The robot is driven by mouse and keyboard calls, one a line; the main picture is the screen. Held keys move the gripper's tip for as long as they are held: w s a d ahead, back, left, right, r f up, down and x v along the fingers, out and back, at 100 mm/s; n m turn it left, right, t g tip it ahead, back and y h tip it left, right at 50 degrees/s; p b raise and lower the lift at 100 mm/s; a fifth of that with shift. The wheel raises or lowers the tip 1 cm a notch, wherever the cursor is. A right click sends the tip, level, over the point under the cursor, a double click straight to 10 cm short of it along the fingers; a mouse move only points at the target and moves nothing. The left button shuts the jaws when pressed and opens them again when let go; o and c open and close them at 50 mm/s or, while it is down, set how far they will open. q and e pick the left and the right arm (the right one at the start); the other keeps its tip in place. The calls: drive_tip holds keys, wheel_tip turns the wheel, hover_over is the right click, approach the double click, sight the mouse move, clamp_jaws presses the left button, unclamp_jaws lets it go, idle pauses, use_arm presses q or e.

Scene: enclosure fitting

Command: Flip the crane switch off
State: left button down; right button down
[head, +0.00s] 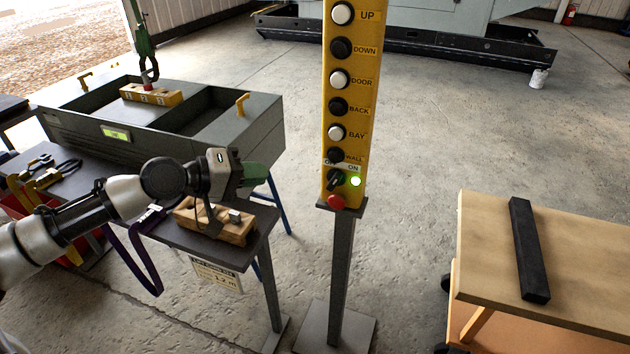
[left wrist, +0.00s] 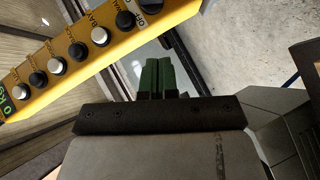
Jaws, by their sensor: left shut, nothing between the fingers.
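The yellow crane control box (head: 349,60) stands on a grey post in the head view. Its crane switch (head: 334,179) is a black knob near the bottom, under the OFF and ON labels. In the left wrist view the closed fingers (left wrist: 163,76) point toward the lower end of the box (left wrist: 75,60); the switch is partly cut off at the top edge.
A red button (head: 336,201) sits just below the switch, and several black and white buttons are above. A wooden cart (head: 590,250) stands right.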

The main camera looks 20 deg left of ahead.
sight(329, 183)
use_arm(q)
drive_tip(key=p+x, duration=0.3)
drive_tip(key=x, duration=0.5)
drive_tip(key=shift+w+d+r, duration=0.1)
drive_tip(key=shift+w+d, duration=0.2)
drive_tip(key=d+f+p, duration=0.1)
drive_tip(key=d, duration=0.1)
drive_tip(key=d+f+p, duration=0.1)
drive_tip(key=shift+d+f, duration=0.15)
drive_tip(key=shift+d, duration=0.25)
